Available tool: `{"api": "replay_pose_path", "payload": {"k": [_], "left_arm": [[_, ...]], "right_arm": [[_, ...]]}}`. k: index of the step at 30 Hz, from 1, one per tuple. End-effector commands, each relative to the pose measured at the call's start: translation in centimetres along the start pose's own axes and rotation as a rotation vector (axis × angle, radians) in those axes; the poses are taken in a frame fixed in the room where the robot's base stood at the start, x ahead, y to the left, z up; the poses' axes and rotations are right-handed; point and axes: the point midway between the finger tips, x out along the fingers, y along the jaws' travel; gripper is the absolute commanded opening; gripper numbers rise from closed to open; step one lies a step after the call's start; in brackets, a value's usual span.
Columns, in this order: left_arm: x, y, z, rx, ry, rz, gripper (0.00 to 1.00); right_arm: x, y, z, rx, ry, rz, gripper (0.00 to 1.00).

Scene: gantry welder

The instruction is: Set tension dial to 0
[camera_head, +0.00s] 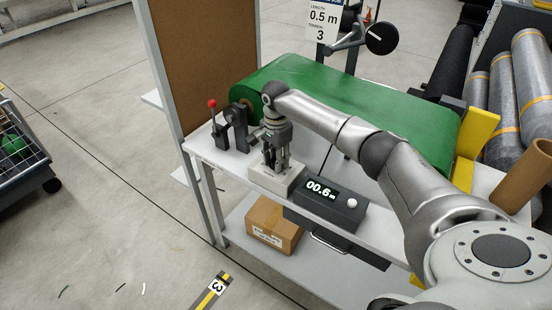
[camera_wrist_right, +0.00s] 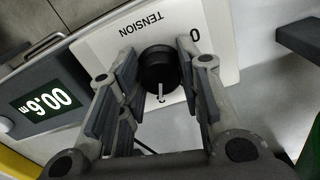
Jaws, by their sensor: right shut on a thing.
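The tension dial (camera_wrist_right: 158,68) is a round black knob with a short white pointer on a pale plate (camera_wrist_right: 105,38) marked TENSION. In the right wrist view the pointer runs toward the bottom of the picture, away from the printed 0 at the upper right. Other marks are hidden behind the fingers. My right gripper (camera_wrist_right: 164,80) points down at the plate with a finger on each side of the knob, shut on it. In the head view my right gripper (camera_head: 276,166) stands over the pale dial box (camera_head: 262,180), covering the knob. My left gripper is not in view.
A dark display box (camera_head: 325,207) reading 00.6 m, with a white knob, sits beside the dial box. A red-tipped lever (camera_head: 213,118) stands to the left. A green belt roll (camera_head: 300,75) lies behind. A sign (camera_head: 323,20) reads 0.5 m, tension 3.

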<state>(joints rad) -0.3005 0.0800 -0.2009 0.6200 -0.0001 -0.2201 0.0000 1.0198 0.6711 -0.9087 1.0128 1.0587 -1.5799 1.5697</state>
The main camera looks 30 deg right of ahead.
Motion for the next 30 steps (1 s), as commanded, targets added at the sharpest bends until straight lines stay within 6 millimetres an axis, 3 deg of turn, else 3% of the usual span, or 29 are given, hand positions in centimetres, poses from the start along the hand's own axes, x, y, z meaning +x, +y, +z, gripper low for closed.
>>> {"api": "replay_pose_path", "payload": {"k": [8, 14, 21, 30], "left_arm": [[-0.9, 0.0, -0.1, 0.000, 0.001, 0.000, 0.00], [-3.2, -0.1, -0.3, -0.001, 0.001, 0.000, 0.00], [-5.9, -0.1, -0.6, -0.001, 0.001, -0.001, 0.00], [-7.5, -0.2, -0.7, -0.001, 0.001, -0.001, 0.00]], "right_arm": [[-0.3, 0.0, 0.0, -0.031, -0.001, 0.002, 0.09], [-0.5, 0.1, 0.1, -0.130, -0.004, 0.003, 0.09], [-0.5, 0.1, 0.1, -0.334, -0.005, 0.002, 0.09], [-0.2, 0.1, 0.0, -0.620, -0.004, 0.002, 0.09]]}}
